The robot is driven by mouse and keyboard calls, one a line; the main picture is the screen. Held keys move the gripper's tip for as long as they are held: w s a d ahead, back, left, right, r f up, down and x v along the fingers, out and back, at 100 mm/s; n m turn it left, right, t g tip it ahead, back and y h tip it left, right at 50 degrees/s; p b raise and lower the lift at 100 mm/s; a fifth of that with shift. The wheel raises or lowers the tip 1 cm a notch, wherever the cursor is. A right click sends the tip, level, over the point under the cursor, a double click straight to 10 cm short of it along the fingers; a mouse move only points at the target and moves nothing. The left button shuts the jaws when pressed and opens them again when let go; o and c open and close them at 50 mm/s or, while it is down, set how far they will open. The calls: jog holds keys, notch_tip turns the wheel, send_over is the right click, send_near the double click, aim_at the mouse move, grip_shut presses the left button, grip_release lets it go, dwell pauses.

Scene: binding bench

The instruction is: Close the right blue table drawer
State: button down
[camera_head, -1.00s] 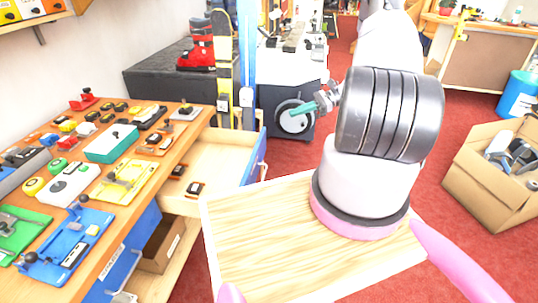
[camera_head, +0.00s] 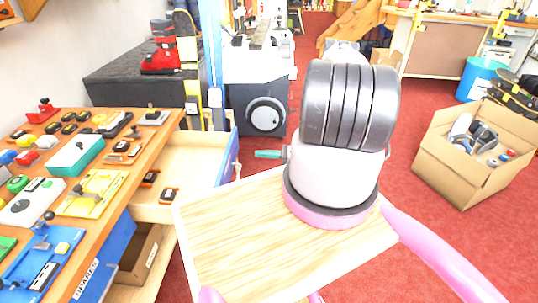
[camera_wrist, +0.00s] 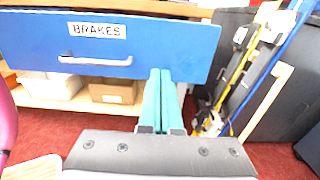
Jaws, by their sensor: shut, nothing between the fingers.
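The right blue drawer stands pulled out from the bench, its pale wooden inside (camera_head: 190,165) showing and its blue front (camera_head: 228,160) seen edge-on. In the wrist view its blue front (camera_wrist: 180,45) faces me, with a BRAKES label and a silver handle (camera_wrist: 95,61). My gripper (camera_head: 258,154) has teal fingers, pressed together and empty, just outside the drawer front in the head view. In the wrist view the gripper (camera_wrist: 160,72) overlaps the front's lower right part, right of the handle. I cannot tell whether the fingertips touch it.
The bench top (camera_head: 110,190) is crowded with tools and parts. Two small dark items lie in the drawer. Skis (camera_head: 190,70) and a dark box (camera_head: 130,85) stand beyond it. A cardboard box (camera_head: 470,185) sits on the red floor at right.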

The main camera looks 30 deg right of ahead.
aim_at(234, 152)
jog(key=x, duration=0.8)
jog(key=shift+w+a, duration=0.1)
jog(key=shift+a, duration=0.05)
jog(key=shift+a, duration=0.1)
jog(key=x, duration=2.7)
jog(key=shift+w+a, duration=0.1)
jog(key=shift+w+a+r, duration=0.1)
jog(key=shift+a+r, duration=0.05)
jog(key=shift+a, duration=0.05)
jog(key=shift+a, duration=0.1)
